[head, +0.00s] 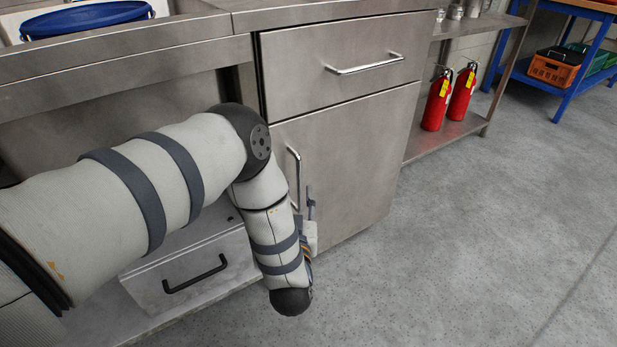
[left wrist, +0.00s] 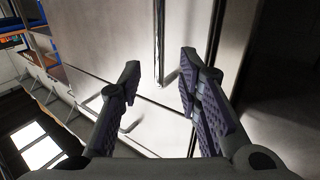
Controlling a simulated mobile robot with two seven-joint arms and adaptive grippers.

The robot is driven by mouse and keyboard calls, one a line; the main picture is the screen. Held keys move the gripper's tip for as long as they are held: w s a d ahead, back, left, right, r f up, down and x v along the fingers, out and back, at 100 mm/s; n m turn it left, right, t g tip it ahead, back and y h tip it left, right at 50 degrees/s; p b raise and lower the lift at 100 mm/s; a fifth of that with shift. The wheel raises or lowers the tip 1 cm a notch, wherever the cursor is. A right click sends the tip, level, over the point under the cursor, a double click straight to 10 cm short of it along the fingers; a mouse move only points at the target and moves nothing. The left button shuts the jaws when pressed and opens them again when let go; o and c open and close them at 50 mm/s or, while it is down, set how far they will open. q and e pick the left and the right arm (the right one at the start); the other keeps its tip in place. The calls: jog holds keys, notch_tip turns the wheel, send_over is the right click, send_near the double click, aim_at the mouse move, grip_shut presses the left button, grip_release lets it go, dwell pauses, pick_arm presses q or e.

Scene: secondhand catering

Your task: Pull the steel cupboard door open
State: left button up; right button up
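The steel cupboard door (head: 345,165) is shut, below a steel drawer front (head: 345,60). Its upright bar handle (head: 295,172) is near the door's left edge. My left gripper (head: 310,205) is at the door's left side by the lower part of the handle, mostly hidden behind my wrist. In the left wrist view my left gripper (left wrist: 160,64) is open, its two fingers well apart. The door handle (left wrist: 158,40) shows in the gap between the fingertips, with no finger visibly touching it. Whether it lies fully between the pads is unclear. My right gripper is not in view.
The drawer has a horizontal bar handle (head: 365,64). A grey box (head: 190,270) with a black handle sits on the low shelf left of the cupboard. Two red fire extinguishers (head: 437,100) stand on a shelf to the right. The floor (head: 450,240) before the door is clear.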

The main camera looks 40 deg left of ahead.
aim_at(299, 178)
pick_arm(q)
jog(key=b+x, duration=0.1)
jog(key=x, duration=0.6)
jog(key=shift+w+a+f, duration=0.1)
jog(key=shift+w, duration=0.05)
jog(key=shift+c, duration=0.3)
grip_shut()
